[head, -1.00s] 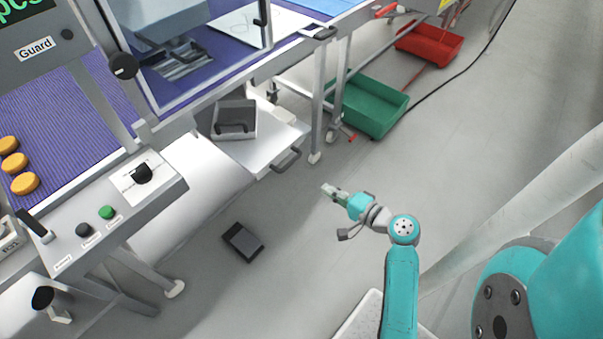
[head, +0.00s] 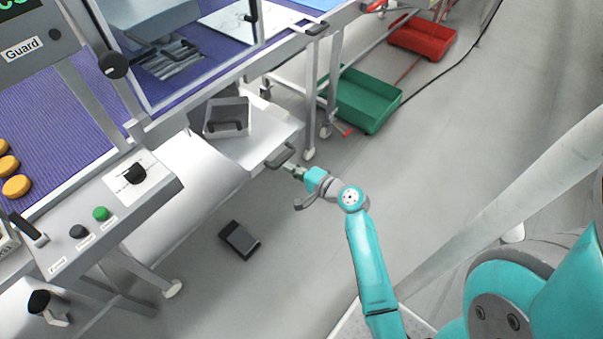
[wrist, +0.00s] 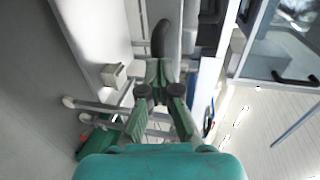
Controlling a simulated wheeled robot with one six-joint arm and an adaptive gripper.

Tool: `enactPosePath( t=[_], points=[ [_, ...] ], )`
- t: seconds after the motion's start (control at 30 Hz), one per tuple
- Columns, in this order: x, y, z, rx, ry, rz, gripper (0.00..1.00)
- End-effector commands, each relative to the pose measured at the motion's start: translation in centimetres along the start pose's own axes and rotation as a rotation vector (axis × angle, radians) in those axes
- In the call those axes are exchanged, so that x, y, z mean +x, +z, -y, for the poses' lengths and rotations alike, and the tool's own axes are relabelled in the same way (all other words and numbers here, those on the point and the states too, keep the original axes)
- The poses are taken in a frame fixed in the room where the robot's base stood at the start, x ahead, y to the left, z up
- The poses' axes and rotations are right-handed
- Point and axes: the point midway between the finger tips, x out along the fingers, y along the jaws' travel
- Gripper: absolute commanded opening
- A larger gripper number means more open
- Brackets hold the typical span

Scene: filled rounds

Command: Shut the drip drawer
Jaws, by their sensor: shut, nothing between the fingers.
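The drip drawer (head: 265,130) is a white tray sticking out from under the conveyor frame in the head view. A dark bar handle (head: 280,155) is on its front edge, and a grey bin with a dark handle (head: 225,120) sits on it. My gripper (head: 293,168) is shut and empty, just in front of the drawer handle. In the wrist view the fingertips (wrist: 158,70) point at a dark curved piece (wrist: 159,38), which looks like the handle. I cannot tell whether they touch it.
A green crate (head: 365,105) and a red crate (head: 422,38) stand on the floor behind. A dark box (head: 239,240) lies on the floor below the drawer. The control panel (head: 105,210) is at the left. Floor right of the drawer is open.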

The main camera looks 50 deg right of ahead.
Motion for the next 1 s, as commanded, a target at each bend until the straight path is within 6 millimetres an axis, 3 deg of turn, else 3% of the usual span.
enactPosePath(
  t=[0.67, 0.87, 1.0],
  points=[
    [1.5, 0.0, 0.1, 0.000, 0.000, 0.001, 0.00],
    [4.1, 0.1, 0.7, -0.002, -0.001, 0.003, 0.00],
    [7.2, 0.2, 1.5, -0.002, -0.002, 0.004, 0.00]
  ],
)
